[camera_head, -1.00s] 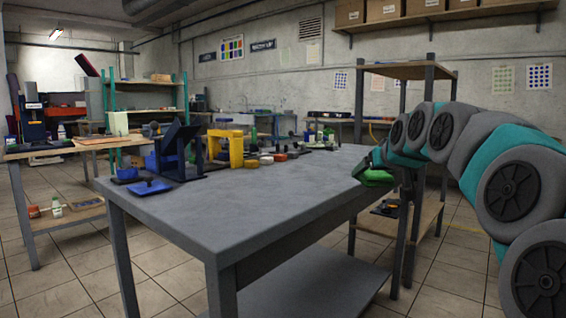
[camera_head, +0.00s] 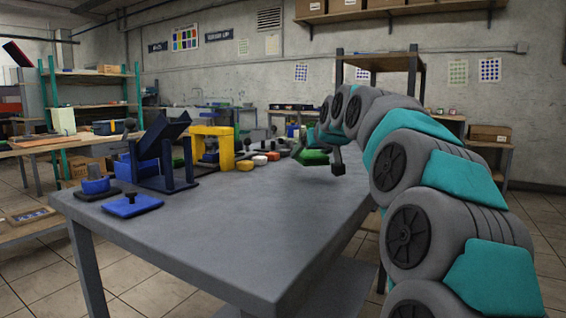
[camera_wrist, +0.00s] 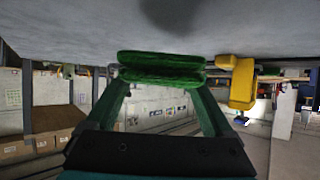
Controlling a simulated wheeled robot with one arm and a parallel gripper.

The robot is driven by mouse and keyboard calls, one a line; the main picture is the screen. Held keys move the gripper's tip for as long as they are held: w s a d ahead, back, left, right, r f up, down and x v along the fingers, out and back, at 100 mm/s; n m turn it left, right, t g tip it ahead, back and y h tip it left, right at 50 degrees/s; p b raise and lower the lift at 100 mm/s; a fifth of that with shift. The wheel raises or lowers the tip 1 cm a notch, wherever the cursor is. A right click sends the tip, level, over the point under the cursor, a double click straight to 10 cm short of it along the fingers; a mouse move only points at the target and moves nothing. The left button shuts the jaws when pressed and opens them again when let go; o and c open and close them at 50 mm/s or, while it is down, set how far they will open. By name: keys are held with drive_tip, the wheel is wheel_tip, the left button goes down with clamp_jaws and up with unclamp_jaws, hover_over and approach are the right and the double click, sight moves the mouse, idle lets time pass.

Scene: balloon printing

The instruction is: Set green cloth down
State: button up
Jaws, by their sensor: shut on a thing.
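The green cloth (camera_head: 313,157) is at my gripper (camera_head: 325,163), over the right side of the grey table (camera_head: 205,225) in the head view. The wrist view, which looks upside down, shows the folded cloth (camera_wrist: 160,68) across the tips of my gripper (camera_wrist: 160,82), with two green layers. My gripper is shut on the cloth. The grey tabletop (camera_wrist: 90,30) fills the top of the wrist view close to the cloth. I cannot tell whether the cloth touches it. A dark finger-like part hangs beside the cloth in the head view.
A yellow press (camera_head: 214,147) stands at the back of the table, also in the wrist view (camera_wrist: 243,85). A dark blue stand (camera_head: 165,155) and a blue pad (camera_head: 132,204) are at the left. Small white and red items lie near the press. The table's front middle is clear.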

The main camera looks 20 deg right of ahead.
hover_over(285, 171)
drive_tip(key=s, duration=0.1)
drive_tip(key=shift+d+f, duration=0.15)
drive_tip(key=shift+f, duration=0.35)
drive_tip(key=shift+w+r, duration=0.1)
drive_tip(key=shift+w, duration=0.3)
drive_tip(key=shift+f, duration=1.9)
drive_tip(key=o, duration=1.1)
drive_tip(key=shift+r, duration=0.1)
